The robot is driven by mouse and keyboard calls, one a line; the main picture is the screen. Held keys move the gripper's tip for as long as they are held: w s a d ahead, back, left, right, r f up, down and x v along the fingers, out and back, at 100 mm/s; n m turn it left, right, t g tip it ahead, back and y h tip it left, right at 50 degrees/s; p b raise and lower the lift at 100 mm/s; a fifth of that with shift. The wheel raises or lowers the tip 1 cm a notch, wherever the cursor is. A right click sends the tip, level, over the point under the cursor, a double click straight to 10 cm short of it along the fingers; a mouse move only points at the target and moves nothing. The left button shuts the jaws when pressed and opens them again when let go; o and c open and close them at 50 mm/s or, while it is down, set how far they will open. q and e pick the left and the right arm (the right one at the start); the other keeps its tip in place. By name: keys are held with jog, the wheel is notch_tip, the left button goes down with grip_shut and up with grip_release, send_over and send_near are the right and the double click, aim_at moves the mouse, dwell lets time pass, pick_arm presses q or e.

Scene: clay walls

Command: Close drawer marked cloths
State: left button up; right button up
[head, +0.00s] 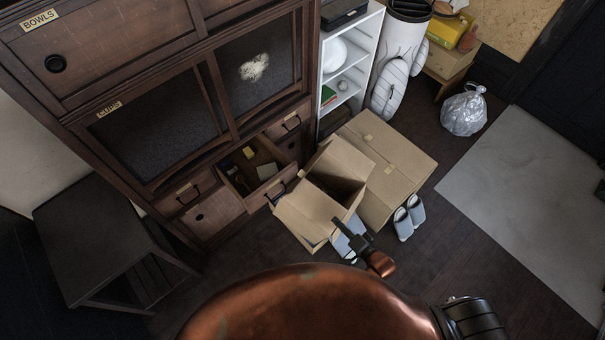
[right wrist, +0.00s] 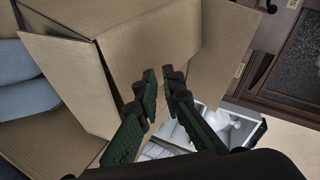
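A dark wooden cabinet (head: 150,120) stands at the left in the head view. One of its low drawers (head: 244,178) is pulled out, with a few small items inside and a dark handle on its front. I cannot read a cloths label on it. My right gripper (head: 352,236) is small and dark in the head view, to the right of the open drawer and over the cardboard boxes, apart from the drawer. In the right wrist view its green and black fingers (right wrist: 163,75) have a narrow, empty gap between them. My left gripper is not in view.
An open cardboard box (head: 315,205) stands close beside the open drawer, its flaps spread. A closed box (head: 390,165), slippers (head: 409,217) and a white shelf (head: 352,65) are to the right. A dark stool (head: 95,225) stands left. Floor at the lower right is clear.

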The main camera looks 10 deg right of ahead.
jog(key=w+a+r+m+t+y, duration=0.1)
jog(key=a+r, duration=0.1)
jog(key=r, duration=0.3)
jog(key=w+a+r+m+t+y+p, duration=0.1)
jog(key=a+r, duration=0.1)
jog(key=r, duration=0.4)
jog(key=w+a+r+m+y, duration=0.1)
jog(key=w+a+r, duration=0.1)
jog(key=r, duration=0.4)
jog(key=shift+w+a+r+t+y, duration=0.1)
jog(key=shift+a+r+t+y, duration=0.15)
jog(key=shift+t+y, duration=0.15)
grip_shut()
pick_arm(q)
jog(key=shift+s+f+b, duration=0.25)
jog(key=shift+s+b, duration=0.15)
jog(key=shift+b, duration=0.55)
pick_arm(e)
send_near(292, 168)
jog(key=x, duration=0.6)
jog(key=shift+w+a+f, duration=0.1)
jog(key=shift+w+a, duration=0.15)
jog(key=shift+w, duration=0.1)
jog(key=shift+w, duration=0.1)
